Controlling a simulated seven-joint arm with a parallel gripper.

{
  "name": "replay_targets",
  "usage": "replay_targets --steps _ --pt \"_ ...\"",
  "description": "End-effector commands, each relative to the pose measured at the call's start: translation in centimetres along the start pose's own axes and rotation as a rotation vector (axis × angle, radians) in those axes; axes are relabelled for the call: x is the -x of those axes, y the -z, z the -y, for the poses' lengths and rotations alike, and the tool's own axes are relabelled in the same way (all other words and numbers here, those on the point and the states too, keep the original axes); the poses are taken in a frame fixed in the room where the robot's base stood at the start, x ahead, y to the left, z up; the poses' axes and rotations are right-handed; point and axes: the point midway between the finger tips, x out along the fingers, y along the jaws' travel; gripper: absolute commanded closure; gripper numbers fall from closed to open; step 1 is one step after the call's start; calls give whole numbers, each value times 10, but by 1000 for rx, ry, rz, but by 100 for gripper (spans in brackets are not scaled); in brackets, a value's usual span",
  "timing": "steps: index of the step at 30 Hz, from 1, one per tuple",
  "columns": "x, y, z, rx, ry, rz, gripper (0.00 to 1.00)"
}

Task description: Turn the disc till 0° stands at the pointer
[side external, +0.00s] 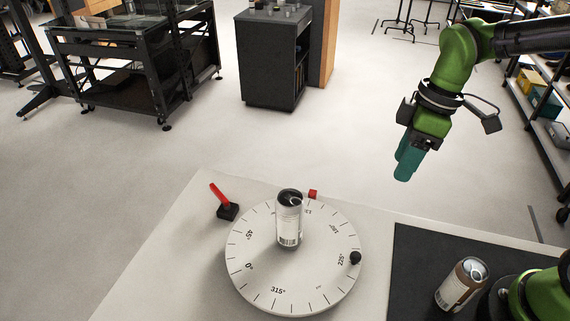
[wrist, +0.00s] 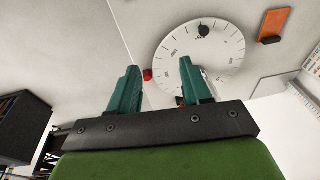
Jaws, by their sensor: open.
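The white disc (side external: 265,283) lies on the light table, with degree marks around its rim. Its 0° label (side external: 249,267) is at the left side, 45° above it and 315° at the front. A small red block (side external: 312,194), seemingly the pointer, sits at the far rim, close to the 135° label. A black knob (side external: 355,257) stands at the disc's right rim, near 225°. My gripper (side external: 404,165) is open and empty, high above and right of the disc. In the wrist view the disc (wrist: 225,50), knob (wrist: 204,30) and red block (wrist: 147,75) show beyond the fingers.
A can (side external: 289,222) stands upright on the disc. A red lever on a black base (side external: 228,211) is beyond the disc's upper left rim. Another can (side external: 461,285) stands on the dark mat (side external: 415,260) at right. An orange bar (wrist: 273,25) shows in the wrist view.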

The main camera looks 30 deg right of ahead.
Motion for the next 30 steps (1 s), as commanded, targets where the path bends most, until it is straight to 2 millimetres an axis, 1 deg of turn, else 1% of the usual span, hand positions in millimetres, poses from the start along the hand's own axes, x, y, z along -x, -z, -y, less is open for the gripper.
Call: replay_targets --steps 1,3,7,9,12,15,18,23,26,30 --pt "-5 8 2 133 44 23 52" --pt "-10 18 7 337 107 39 52" --pt "-14 33 16 711 219 30 52" --pt "-14 40 21 905 271 8 52" --pt "-9 47 28 1152 322 -33 52" --pt "-2 50 33 1344 342 -68 52" --pt "0 48 35 1460 360 -89 52" --pt "-3 46 37 1535 369 -105 52" --pt "-12 45 40 1539 371 -106 52" --pt "-36 40 48 1538 373 -105 52"
